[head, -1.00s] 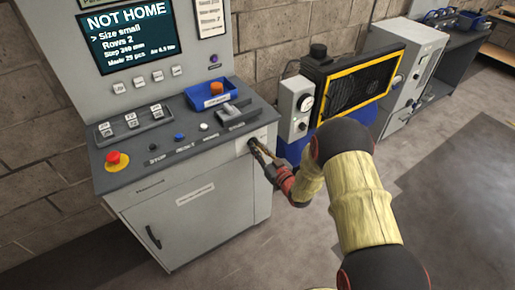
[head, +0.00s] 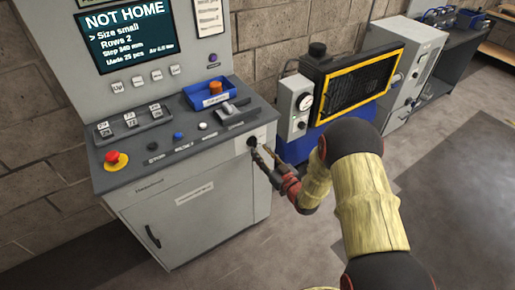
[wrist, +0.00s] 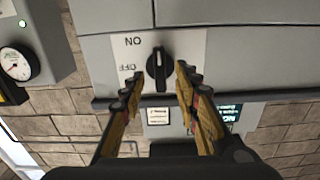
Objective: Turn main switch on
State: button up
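The main switch is a black rotary knob (wrist: 158,68) on a light plate marked ON and OFF, upside down in the wrist view. Its grip stands upright in that view, with a pale mark near its upper end. The head view shows the knob (head: 252,141) at the right end of the grey console's front. My gripper (wrist: 160,82) is open, one finger on each side of the knob's lower end, with gaps on both sides. In the head view my gripper (head: 262,160) is just below and right of the knob, its fingers partly overlapping each other.
The console (head: 205,205) has a red emergency button (head: 116,159), several other buttons, a blue tray (head: 209,97) and a screen (head: 125,35) reading NOT HOME. A yellow-framed black unit (head: 352,90) and a gauge box (head: 298,105) stand to the right. Floor is free on the right.

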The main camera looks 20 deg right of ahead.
jog(key=v, duration=0.8)
jog(key=shift+s, duration=0.15)
